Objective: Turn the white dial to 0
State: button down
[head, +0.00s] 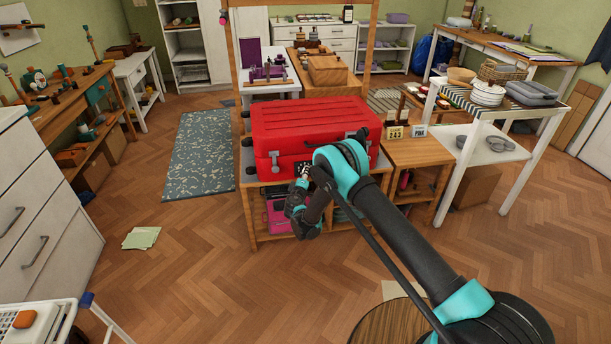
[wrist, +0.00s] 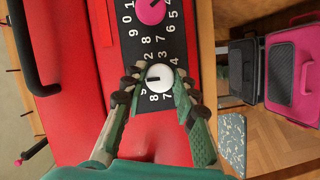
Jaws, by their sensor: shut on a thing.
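The white dial (wrist: 160,77) sits on a black strip with white figures on the side of the red suitcase (head: 312,122). My gripper (wrist: 157,90) is shut on the white dial, with a fingertip on each side of it. The dark pointer mark on the dial points left in the wrist view. The figure it points at is hidden by a finger, so I cannot read the setting. A pink dial (wrist: 150,10) is above it on the same strip. In the head view my gripper (head: 302,182) is at the suitcase's front, and my arm hides the dial.
The suitcase stands on a wooden shelf unit (head: 251,205) with bags below; a pink bag (wrist: 292,68) shows in the wrist view. A small wooden table (head: 415,152) with number cards is to the right. The floor at left is largely clear.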

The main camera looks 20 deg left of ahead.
dwell(0.5)
jog(key=c, duration=1.2)
grip_release()
jog(key=f+v, duration=0.1)
jog(key=v, duration=0.6)
jog(key=shift+s+r, duration=0.3)
jog(key=shift+r, duration=0.15)
